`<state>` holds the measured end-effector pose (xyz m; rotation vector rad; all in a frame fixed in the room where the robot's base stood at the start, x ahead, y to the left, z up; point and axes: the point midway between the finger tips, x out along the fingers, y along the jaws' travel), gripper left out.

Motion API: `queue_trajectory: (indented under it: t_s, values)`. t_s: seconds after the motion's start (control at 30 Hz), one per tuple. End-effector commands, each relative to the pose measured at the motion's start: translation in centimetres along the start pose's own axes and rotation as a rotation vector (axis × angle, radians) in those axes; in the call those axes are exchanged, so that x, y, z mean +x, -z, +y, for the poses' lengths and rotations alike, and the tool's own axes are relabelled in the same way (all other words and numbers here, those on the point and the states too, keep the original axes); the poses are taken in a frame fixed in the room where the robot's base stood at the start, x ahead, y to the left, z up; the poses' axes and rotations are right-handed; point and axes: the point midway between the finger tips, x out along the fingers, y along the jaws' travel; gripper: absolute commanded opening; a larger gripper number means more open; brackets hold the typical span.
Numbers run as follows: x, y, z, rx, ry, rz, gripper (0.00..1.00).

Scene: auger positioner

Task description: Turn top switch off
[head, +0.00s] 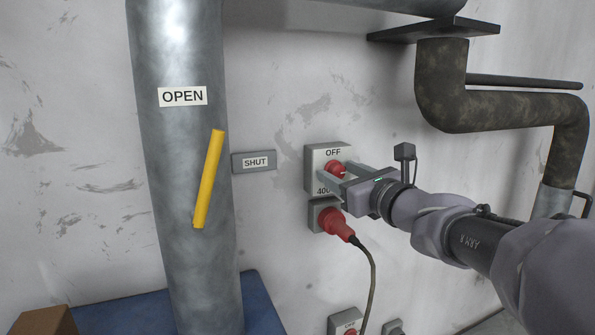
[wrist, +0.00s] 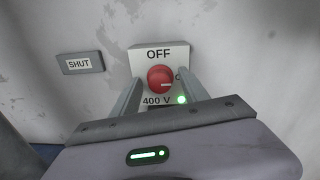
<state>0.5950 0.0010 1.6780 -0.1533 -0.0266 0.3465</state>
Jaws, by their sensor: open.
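The top switch is a red round knob (head: 336,170) on a grey wall box (head: 313,160) marked OFF and 400 V. In the wrist view the red knob (wrist: 160,79) shows a pale mark on its face, below the word OFF, on the box (wrist: 145,58). A green light (wrist: 182,99) glows at the lower right of the box. My gripper (head: 335,183) is open, with one finger on each side of the knob. In the wrist view my gripper (wrist: 158,92) holds nothing. I cannot tell whether the fingers touch the knob.
A red plug (head: 335,223) with a cable sits in a socket just below the box. A thick pipe (head: 160,150) with a yellow handle (head: 208,180) and a SHUT plate (head: 254,161) are to the left. Another switch box (head: 345,321) is lower down. Dark pipes (head: 490,108) run at upper right.

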Motion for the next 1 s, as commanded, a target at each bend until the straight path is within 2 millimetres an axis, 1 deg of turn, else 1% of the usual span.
queue_trajectory:
  t_s: [0.23, 0.27, 0.4, 0.47, 0.5, 0.53, 0.8, 1.0]
  values:
    - [0.11, 0.01, 0.01, -0.001, 0.000, 0.000, 0.52]
    - [0.10, 0.01, 0.00, -0.001, 0.000, 0.000, 0.48]
    - [0.09, 0.01, 0.01, -0.001, 0.000, 0.000, 0.21]
    - [0.08, 0.01, 0.01, -0.001, 0.000, 0.000, 0.09]
    - [0.08, 0.01, 0.01, -0.001, 0.000, 0.000, 0.01]
    - [0.08, 0.02, 0.00, -0.001, 0.000, 0.000, 0.00]
    - [0.07, 0.08, 0.03, -0.009, -0.001, 0.000, 0.00]
    - [0.06, 0.26, 0.08, -0.077, -0.001, 0.001, 0.00]
